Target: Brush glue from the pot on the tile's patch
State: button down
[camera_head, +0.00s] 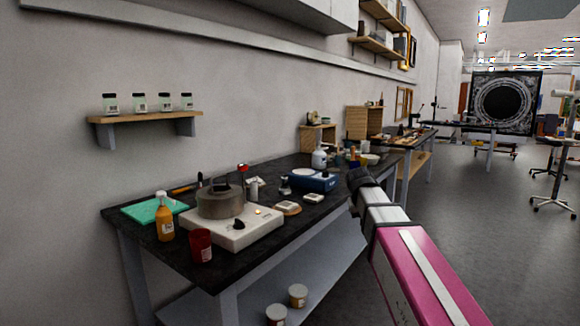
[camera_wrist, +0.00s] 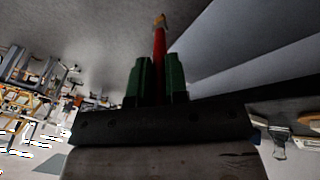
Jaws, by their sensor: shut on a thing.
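My gripper (camera_wrist: 157,66) shows in the wrist view, its green fingers shut on a red-handled brush (camera_wrist: 159,45). The brush points away from the fingers, with a pale tip at its far end. In the head view my arm is at the right, and its gripper and the brush cannot be made out. A round grey-brown pot (camera_head: 220,204) stands on a white hot plate (camera_head: 232,236) on the dark bench, left of my arm. A small beige flat piece (camera_head: 288,208) lies right of the hot plate; I cannot tell whether it is the tile. No glue patch can be made out.
An orange bottle (camera_head: 165,222), a red cup (camera_head: 201,245) and a green mat (camera_head: 152,208) are left and in front of the pot. A blue device (camera_head: 312,181) and a white bottle (camera_head: 319,158) stand farther back. The floor (camera_head: 470,230) to the right is open.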

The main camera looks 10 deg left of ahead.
jog(key=a+r+n+t+y, duration=0.1)
jog(key=a+r+n, duration=0.1)
jog(key=a+r, duration=0.6)
jog(key=w+a+r+n+t+y, duration=0.1)
jog(key=a+r, duration=0.3)
jog(key=a, duration=0.7)
jog(key=a+r+n+t+y, duration=0.15)
jog(key=a+r, duration=0.35)
jog(key=a, duration=0.5)
jog(key=shift+g, duration=0.25)
jog(key=shift+w+f, duration=0.2)
jog(key=shift+f, duration=3.35)
